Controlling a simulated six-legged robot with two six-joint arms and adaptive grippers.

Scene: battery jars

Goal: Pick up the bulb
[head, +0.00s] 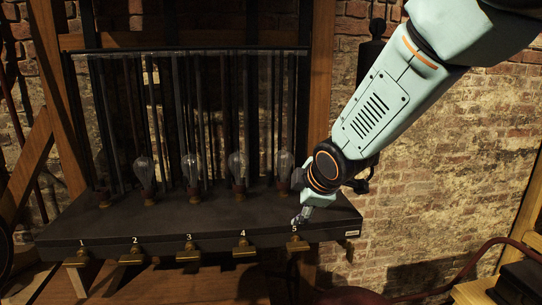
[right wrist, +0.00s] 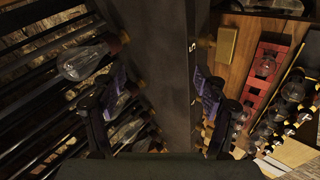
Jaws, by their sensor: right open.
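Several clear glass bulbs stand upright in sockets along a dark shelf (head: 200,222) numbered 1 to 5. One bulb (head: 286,164) is by number 5, close beside my right gripper (head: 301,217); others are by number 4 (head: 238,166), number 3 (head: 192,168) and number 2 (head: 145,172). My right gripper is open at the shelf's right end, near its front edge. In the right wrist view, the open fingers (right wrist: 160,90) straddle the dark shelf edge with nothing gripped. A bulb (right wrist: 83,62) lies left of the left finger, apart from the jaws. My left gripper is out of view.
Dark vertical rods (head: 160,105) stand behind the bulbs. Brass tabs (head: 242,252) stick out below the numbers. The right wrist view shows a red rack (right wrist: 265,75) and more bulbs lower down at right. A brick wall (head: 440,180) is behind.

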